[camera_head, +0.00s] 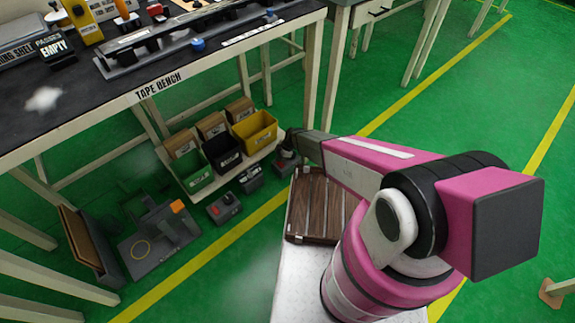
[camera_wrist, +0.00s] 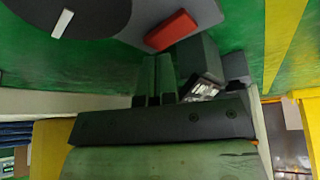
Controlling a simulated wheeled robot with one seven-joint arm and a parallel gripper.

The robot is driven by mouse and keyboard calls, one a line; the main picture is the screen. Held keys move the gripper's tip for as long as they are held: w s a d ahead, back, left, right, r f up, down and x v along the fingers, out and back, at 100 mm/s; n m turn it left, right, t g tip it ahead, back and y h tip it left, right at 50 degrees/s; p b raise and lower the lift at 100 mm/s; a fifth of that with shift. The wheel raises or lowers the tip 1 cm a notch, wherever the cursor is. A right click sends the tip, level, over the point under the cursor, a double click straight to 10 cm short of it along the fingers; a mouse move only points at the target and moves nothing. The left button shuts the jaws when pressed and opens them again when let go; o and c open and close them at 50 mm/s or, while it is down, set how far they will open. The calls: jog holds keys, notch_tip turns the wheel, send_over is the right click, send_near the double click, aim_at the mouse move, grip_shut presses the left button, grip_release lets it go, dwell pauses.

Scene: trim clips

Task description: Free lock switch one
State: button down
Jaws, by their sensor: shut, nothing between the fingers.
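My gripper (camera_head: 290,143) is at the end of my pink arm, low beside the shelf under the tape bench. In the wrist view its two fingers (camera_wrist: 154,80) are together with nothing between them. A small grey box with a red part (camera_head: 287,160) is right by the gripper, partly covered by it. Two similar grey boxes stand on the floor to its left, one nearer (camera_head: 224,208) and one beside the shelf (camera_head: 250,179). I cannot tell which is lock switch one. The wrist view shows a red block (camera_wrist: 171,30) on grey and a dark disc (camera_wrist: 75,15) with a white bar beyond the fingers.
The tape bench (camera_head: 110,105) stands over a low shelf with yellow (camera_head: 254,131), black and green bins. A grey fixture with an orange part (camera_head: 178,206) is on the floor at left. A slatted brown panel (camera_head: 318,208) lies below my arm. Green floor is open at right.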

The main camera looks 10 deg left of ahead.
jog(key=shift+f, duration=0.6)
dwell(0.3)
jog(key=shift+r, duration=3.55)
jog(key=shift+s, duration=0.1)
